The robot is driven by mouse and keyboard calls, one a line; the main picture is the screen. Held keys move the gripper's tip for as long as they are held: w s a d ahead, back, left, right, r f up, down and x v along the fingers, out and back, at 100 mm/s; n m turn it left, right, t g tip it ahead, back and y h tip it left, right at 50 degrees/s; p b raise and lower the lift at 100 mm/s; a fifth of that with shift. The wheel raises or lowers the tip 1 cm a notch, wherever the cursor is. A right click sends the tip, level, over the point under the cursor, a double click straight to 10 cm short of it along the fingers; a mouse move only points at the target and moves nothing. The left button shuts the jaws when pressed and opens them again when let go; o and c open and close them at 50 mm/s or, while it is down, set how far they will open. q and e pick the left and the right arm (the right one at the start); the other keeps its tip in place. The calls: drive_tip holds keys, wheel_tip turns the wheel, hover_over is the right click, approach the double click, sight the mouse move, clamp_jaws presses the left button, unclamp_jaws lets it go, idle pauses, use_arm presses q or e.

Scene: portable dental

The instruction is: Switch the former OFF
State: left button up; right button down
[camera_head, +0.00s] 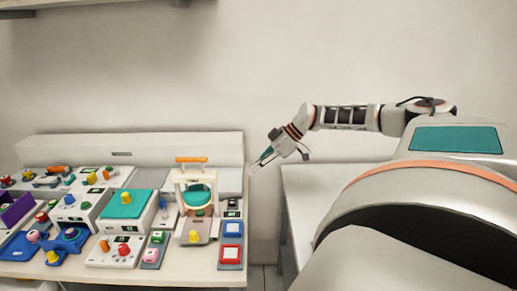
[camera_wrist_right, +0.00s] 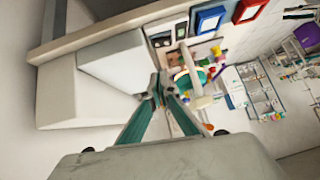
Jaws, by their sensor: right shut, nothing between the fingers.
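The former (camera_head: 197,208), a pale frame with an orange top handle and a green round part, stands near the right end of the crowded table. It also shows, turned sideways, in the right wrist view (camera_wrist_right: 195,77). Small dark switch-like boxes (camera_head: 232,207) sit at its right; their on or off state is too small to tell. My right gripper (camera_head: 256,165) is shut and empty, in the air to the right of the former and above the table's right edge. Its green fingers meet in the wrist view (camera_wrist_right: 160,85). My left gripper is not in view.
Blue-framed (camera_head: 232,229) and red-framed (camera_head: 231,254) blocks sit at the table's right front. A green-topped box (camera_head: 123,211) and several knobbed devices crowd the left. A pale counter (camera_head: 305,205) stands right, across a gap. A long white box (camera_head: 130,147) lines the back.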

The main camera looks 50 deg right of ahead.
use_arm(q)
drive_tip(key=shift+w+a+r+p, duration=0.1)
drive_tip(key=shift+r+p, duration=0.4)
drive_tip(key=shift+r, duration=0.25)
use_arm(e)
drive_tip(key=shift+v, duration=1.15)
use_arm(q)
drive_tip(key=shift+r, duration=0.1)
use_arm(e)
drive_tip(key=shift+d, duration=0.1)
